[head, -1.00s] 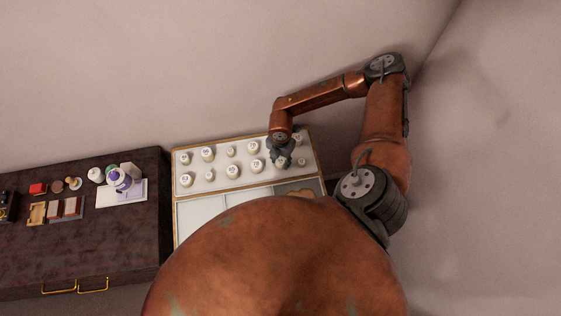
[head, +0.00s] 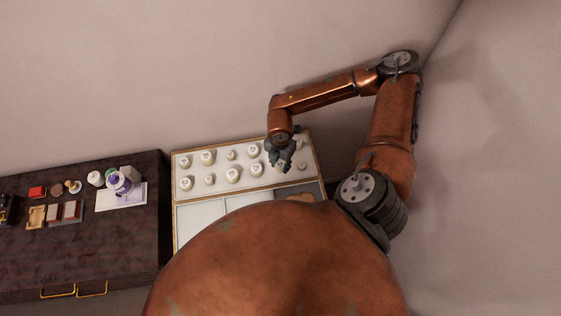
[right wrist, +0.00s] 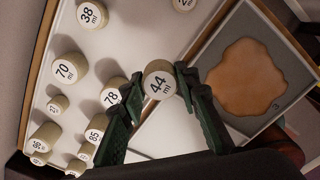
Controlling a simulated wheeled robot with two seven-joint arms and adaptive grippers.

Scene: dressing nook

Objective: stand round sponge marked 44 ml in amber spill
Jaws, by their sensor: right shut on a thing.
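The round sponge marked 44 ml (right wrist: 159,80) is pale with a white labelled top. My left gripper is not in view.
Several other round sponges, including ones marked 70 (right wrist: 68,68), 38 (right wrist: 91,15) and 78 (right wrist: 115,92), stand close by on the wood-rimmed tray (head: 174,215). A dark cabinet (head: 90,245) with bottles and small items stands at left.

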